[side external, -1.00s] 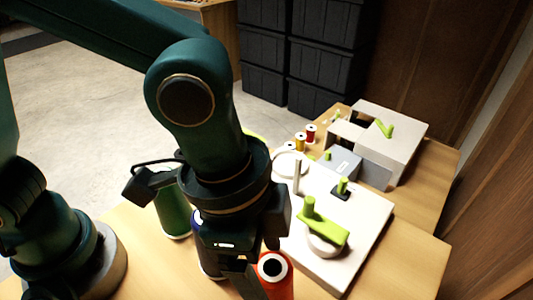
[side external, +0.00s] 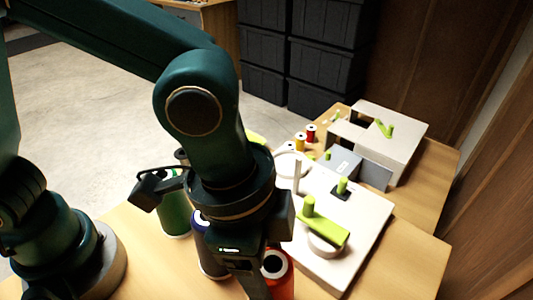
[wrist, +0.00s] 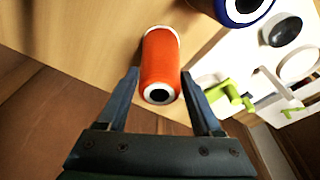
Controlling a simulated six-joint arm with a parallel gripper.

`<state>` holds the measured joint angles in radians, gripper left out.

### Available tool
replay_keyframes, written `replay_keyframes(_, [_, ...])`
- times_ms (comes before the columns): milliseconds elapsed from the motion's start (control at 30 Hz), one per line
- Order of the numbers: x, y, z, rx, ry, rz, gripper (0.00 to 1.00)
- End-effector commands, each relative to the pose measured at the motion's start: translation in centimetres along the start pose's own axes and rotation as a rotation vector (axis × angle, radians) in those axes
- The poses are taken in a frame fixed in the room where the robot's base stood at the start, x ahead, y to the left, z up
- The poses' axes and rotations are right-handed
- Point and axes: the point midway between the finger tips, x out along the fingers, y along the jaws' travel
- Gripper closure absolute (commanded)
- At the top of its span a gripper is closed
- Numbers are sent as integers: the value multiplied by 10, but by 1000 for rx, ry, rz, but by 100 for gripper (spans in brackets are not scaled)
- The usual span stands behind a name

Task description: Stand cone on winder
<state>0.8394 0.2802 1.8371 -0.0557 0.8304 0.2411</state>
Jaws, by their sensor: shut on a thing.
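An orange cone (side external: 284,287) with a pale rim and dark centre hole is at the lower edge of the side view. My gripper (wrist: 158,78) is shut on this orange cone (wrist: 159,62), one finger on each side of it in the wrist view. I cannot tell whether its base is off the table. In the side view my wrist and fingers hide part of it. The white winder (side external: 368,222) lies to its right and behind, with a green crank arm (side external: 325,231) and a green peg (side external: 342,185).
A blue cone (side external: 209,262) stands close to the left of the orange one. A green cone (side external: 173,217) stands farther left. Small spools (side external: 300,141) and a white boxy machine (side external: 393,140) are behind the winder. Bare table (side external: 409,270) shows at the front right.

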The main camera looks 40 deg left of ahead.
Motion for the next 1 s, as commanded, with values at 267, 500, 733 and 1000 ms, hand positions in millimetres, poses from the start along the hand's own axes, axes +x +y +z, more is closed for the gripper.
replay_keyframes(267, [-17, 0, -4, 0, 5, -1, 78])
replay_keyframes(500, [-30, 0, -7, 0, 5, -1, 78])
replay_keyframes(733, [-40, 0, -8, 0, 3, -1, 78])
replay_keyframes(1000, [-41, 0, -8, 0, 2, -1, 78])
